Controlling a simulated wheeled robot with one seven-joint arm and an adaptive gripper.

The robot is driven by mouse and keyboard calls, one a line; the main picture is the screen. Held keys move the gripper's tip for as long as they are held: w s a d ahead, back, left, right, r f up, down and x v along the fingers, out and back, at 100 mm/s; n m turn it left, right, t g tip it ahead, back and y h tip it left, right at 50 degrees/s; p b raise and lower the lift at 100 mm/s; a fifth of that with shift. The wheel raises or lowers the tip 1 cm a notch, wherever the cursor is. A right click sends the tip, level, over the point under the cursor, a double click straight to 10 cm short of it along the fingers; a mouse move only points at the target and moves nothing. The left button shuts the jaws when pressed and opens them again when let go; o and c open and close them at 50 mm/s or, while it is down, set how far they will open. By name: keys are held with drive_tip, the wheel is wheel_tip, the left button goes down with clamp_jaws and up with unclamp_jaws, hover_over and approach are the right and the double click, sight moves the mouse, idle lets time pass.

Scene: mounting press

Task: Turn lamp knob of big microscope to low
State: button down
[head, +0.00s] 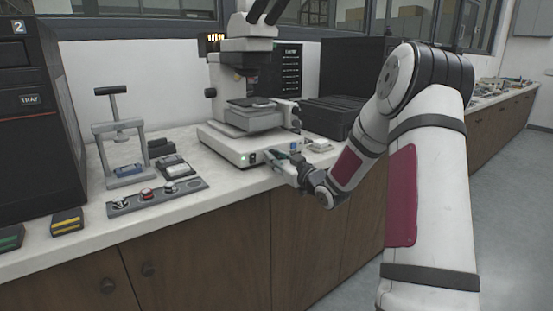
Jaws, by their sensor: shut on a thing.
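The big microscope (247,80) stands on the counter, white with black eyepieces and a dark stage. My gripper (271,158) is at the front face of the base, just right of this switch. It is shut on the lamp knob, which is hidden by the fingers. The knob's pointer and setting cannot be made out.
A small press (121,150) and a panel with several knobs (160,195) stand left of the microscope. The counter's front edge runs below my gripper.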

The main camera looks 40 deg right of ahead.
drive_tip(key=c, duration=1.6)
unclamp_jaws()
drive_tip(key=shift+s, duration=0.1)
drive_tip(key=s, duration=1.2)
drive_tip(key=shift+d+f, duration=0.1)
drive_tip(key=shift+f, duration=0.25)
drive_tip(key=shift+w, duration=0.1)
